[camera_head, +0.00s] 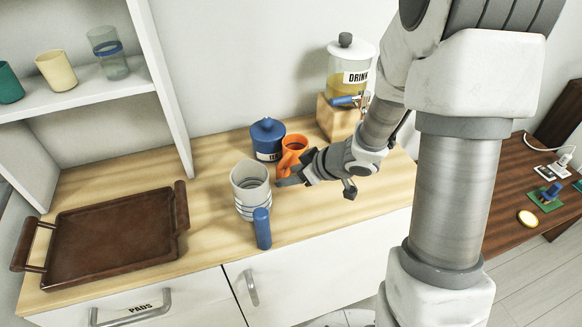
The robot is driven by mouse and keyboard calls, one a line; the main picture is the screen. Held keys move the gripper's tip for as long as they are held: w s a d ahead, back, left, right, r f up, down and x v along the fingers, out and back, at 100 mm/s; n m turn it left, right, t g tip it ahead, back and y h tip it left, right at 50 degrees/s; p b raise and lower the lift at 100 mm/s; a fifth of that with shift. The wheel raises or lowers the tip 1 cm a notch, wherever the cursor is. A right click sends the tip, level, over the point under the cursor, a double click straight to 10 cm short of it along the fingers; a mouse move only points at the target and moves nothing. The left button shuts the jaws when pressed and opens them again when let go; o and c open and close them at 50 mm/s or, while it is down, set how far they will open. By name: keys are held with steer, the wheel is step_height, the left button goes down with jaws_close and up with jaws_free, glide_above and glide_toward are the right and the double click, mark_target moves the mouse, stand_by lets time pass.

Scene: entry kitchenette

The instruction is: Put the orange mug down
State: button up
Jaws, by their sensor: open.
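The orange mug (295,144) stands upright on the wooden counter (330,208). It is between the blue lidded canister and my gripper, with its handle side toward the gripper. My gripper (318,184) is open, just in front and to the right of the mug, with its jaws spread. One finger reaches left, close to the mug's lower part and the grey-white pitcher. The arm hides part of the mug's right side. I cannot tell whether a finger still touches the mug.
A pitcher (249,184) with a blue handle stands close left of my gripper. A blue canister (267,137) is behind it. A drink dispenser (350,68) sits on a wooden block at the back. A brown tray (115,240) lies left. The counter's front right is clear.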

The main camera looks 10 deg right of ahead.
mark_target(280, 176)
steer(key=shift+w+d+b+x, duration=0.15)
steer(key=shift+b+x, duration=0.35)
steer(key=shift+x, duration=1)
steer(key=shift+w+d+b+x, duration=0.15)
steer(key=shift+b+x, duration=0.35)
steer(key=shift+x, duration=0.95)
steer(key=shift+r, duration=0.1)
jaws_close()
